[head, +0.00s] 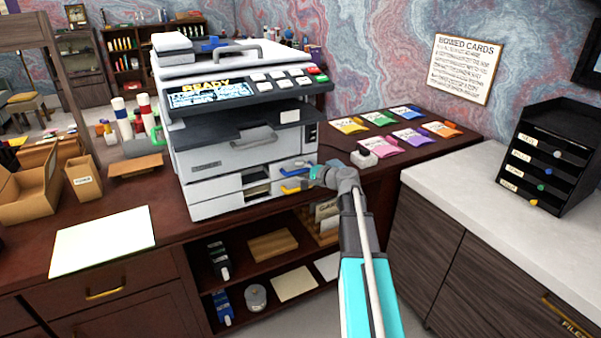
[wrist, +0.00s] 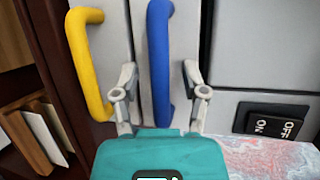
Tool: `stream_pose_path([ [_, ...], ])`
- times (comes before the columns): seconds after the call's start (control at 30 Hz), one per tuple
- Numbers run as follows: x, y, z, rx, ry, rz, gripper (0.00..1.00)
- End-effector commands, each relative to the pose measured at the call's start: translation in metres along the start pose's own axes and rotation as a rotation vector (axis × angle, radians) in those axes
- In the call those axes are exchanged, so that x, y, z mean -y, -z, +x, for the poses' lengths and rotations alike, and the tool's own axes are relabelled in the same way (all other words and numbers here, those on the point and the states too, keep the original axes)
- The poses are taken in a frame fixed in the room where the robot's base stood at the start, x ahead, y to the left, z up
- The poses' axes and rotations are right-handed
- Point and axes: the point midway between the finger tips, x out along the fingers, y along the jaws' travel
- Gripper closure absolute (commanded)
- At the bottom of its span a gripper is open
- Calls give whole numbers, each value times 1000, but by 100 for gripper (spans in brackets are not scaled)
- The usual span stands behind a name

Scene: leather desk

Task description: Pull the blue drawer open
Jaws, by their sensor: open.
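The blue drawer's handle (head: 291,171) is on the front of a grey copier (head: 232,150), just above a yellow handle (head: 291,188). In the wrist view the view is turned, and the blue handle (wrist: 159,60) runs upright in the picture. My gripper (wrist: 160,72) is open, with one finger on each side of the blue handle; I cannot tell whether either finger touches it. In the head view my gripper (head: 314,174) is at the handle's right end, and my arm comes in from the lower right. The blue drawer looks shut.
The yellow handle (wrist: 88,62) is close to my left finger in the wrist view. An on/off switch (wrist: 269,121) is on the copier's right. Several colored card packs (head: 407,137) lie on the desk to the right, and open shelves (head: 270,270) are below the copier.

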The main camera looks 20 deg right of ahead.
Motion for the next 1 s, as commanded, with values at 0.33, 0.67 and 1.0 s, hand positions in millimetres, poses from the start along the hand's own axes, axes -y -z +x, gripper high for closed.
stream_pose_path([
  [0.33,0,0,0,1,0,0,90],
  [0.67,0,-2,0,0,0,0,100],
  [1.0,0,0,1,3,-1,-1,100],
])
